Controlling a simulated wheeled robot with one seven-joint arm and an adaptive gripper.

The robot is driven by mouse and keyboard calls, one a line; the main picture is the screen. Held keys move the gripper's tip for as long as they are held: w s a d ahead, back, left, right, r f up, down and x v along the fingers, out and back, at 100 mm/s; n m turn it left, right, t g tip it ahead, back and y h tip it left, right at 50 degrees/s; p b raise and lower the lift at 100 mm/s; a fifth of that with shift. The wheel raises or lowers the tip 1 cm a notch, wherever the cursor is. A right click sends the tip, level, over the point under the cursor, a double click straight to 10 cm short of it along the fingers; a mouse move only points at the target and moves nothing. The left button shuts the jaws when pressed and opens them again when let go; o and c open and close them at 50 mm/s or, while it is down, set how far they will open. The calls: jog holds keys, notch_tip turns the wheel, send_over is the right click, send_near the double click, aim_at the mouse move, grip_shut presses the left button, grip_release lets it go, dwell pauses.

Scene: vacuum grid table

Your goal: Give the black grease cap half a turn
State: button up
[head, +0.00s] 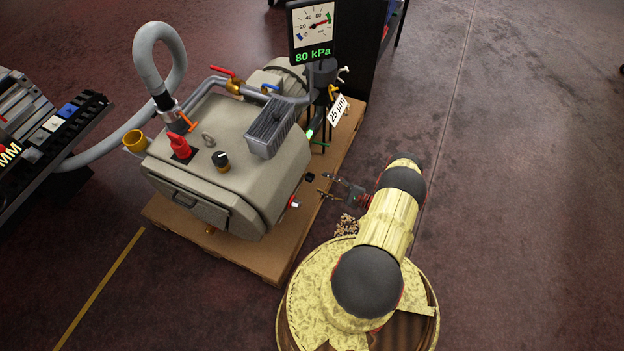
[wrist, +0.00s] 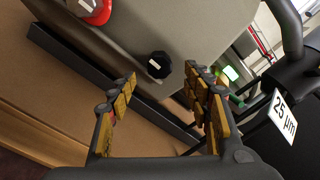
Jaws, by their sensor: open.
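The black grease cap (wrist: 158,65) is a small ridged knob with a white mark, on the side of the grey pump housing (wrist: 205,22). In the head view the cap (head: 310,177) is a small dark spot at the right side of the housing (head: 215,125). My gripper (head: 326,186) is open, just right of the cap and pointing at it. In the wrist view the cap shows just beyond the fingertips of my gripper (wrist: 162,82), roughly midway between them. The fingers look apart from it, with nothing between them.
A red fitting with a white mark (wrist: 97,8) sits on the housing near the cap. The pump stands on a brown pallet (head: 265,250). A 25 µm label (head: 339,109) and the 80 kPa gauge (head: 313,35) are behind. The floor at right is clear.

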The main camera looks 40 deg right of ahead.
aim_at(312, 179)
jog(key=b+x, duration=0.1)
jog(key=x, duration=0.5)
jog(key=shift+w+a, duration=0.15)
jog(key=shift+w, duration=0.1)
jog(key=shift+c, duration=0.9)
jog(key=c, duration=1)
jog(key=shift+m, duration=0.3)
